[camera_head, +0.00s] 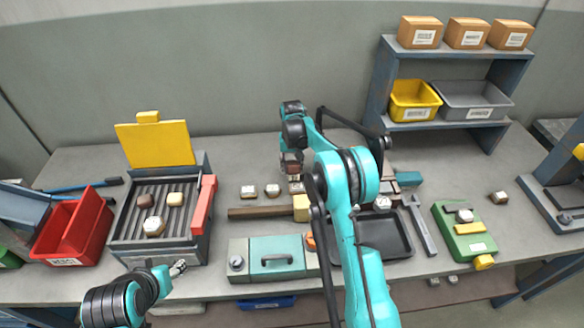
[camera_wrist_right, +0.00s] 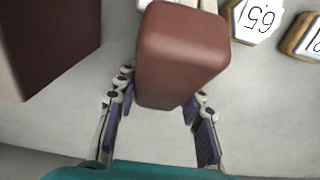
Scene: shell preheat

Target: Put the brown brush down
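The brown brush (camera_wrist_right: 180,55) shows as a rounded reddish-brown block in the right wrist view. It sits between the two fingers of my right gripper (camera_wrist_right: 160,110), which close in on its sides; the fingertips are hidden behind it. In the head view, the right gripper (camera_head: 292,168) is over the back middle of the table, just above a small pale stone (camera_head: 296,187). The gap between brush and table is hard to judge. My left gripper (camera_head: 178,268) is at the front edge of the grill box; its fingers are too small to read.
Labelled stones (camera_wrist_right: 255,18) lie close to the right gripper. A grill box with a yellow lid (camera_head: 155,143) and a red bin (camera_head: 78,228) stand left. A black tray (camera_head: 388,232) and a green device (camera_head: 468,235) are right.

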